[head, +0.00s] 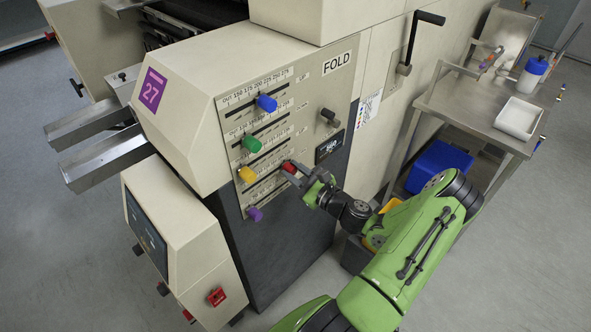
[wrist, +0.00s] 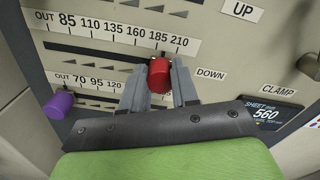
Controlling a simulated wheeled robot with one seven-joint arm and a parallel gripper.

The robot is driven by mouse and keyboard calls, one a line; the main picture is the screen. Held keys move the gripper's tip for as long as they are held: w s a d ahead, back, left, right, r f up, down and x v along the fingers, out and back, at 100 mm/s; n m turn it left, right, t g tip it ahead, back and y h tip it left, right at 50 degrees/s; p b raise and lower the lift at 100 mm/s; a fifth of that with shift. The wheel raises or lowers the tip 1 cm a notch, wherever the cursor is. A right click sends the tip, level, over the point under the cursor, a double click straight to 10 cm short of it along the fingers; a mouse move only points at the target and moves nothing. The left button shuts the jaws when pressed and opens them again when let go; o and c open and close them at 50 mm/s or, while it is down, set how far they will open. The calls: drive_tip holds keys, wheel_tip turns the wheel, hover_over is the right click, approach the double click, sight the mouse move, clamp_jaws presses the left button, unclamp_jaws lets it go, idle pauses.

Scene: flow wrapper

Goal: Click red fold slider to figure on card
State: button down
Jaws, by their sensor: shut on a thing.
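The red fold slider (wrist: 159,75) is a red knob on a horizontal slot of the fold panel (head: 275,122). In the wrist view it stands below the right part of a scale reading OUT 85 110 135 160 185 210, about under the 185 mark. My gripper (wrist: 159,88) is shut on the red slider, one grey finger on each side. In the head view the red slider (head: 289,167) shows partly behind my gripper (head: 297,172). No card with a clearly readable figure can be told; a white printed sheet (head: 367,109) hangs on the machine's side, too small to read.
Blue (head: 267,103), green (head: 252,144) and yellow (head: 247,174) sliders sit above the red one, and a purple slider (head: 254,213) sits below. A dark knob (head: 329,116) and a display (head: 329,146) are at the right. A steel table (head: 470,110) stands at the far right.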

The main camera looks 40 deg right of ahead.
drive_tip(key=shift+a, duration=0.3)
drive_tip(key=c, duration=0.9)
unclamp_jaws()
drive_tip(key=shift+d, duration=0.25)
drive_tip(key=shift+o, duration=0.3)
drive_tip(key=shift+a, duration=0.1)
drive_tip(key=s+p, duration=0.1)
drive_tip(key=s, duration=1.4)
drive_tip(key=shift+s+d, duration=0.2)
drive_tip(key=shift+s, duration=0.2)
